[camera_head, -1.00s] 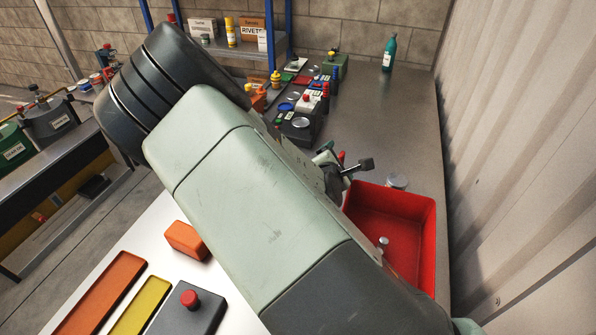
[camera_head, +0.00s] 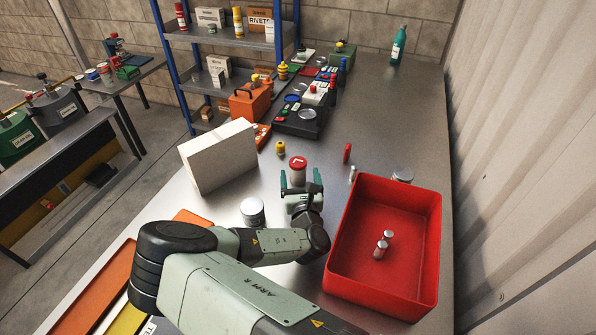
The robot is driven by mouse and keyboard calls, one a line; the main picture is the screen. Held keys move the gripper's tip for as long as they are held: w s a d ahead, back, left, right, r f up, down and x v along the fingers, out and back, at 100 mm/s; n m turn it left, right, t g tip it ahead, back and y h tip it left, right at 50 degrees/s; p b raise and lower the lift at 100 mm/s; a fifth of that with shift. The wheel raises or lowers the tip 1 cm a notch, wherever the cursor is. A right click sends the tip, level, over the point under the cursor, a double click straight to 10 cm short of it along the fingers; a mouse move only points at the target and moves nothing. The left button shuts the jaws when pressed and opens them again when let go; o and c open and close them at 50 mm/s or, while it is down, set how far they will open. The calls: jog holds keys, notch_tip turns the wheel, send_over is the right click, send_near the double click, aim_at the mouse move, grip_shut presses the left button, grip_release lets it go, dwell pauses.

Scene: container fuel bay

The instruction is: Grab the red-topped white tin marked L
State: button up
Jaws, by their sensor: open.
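The white tin with a red lid marked L (camera_head: 298,163) stands upright on the metal bench in the middle of the view. My gripper (camera_head: 301,177) is open, with one green fingertip to the left and one to the right of the tin's lower part. The palm is on the near side of the tin and hides some of its base. I cannot tell whether the fingers touch it.
A red bin (camera_head: 430,235) holding small silver-topped pieces stands close to the right. A white-grey tin (camera_head: 252,211) stands near my arm on the left. A white panel (camera_head: 220,158), a small yellow-topped bottle (camera_head: 281,148) and a red marker-like piece (camera_head: 347,153) stand around.

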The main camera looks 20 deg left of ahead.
aim_at(299, 168)
jog(key=shift+x, duration=2.5)
jog(key=c, duration=1.3)
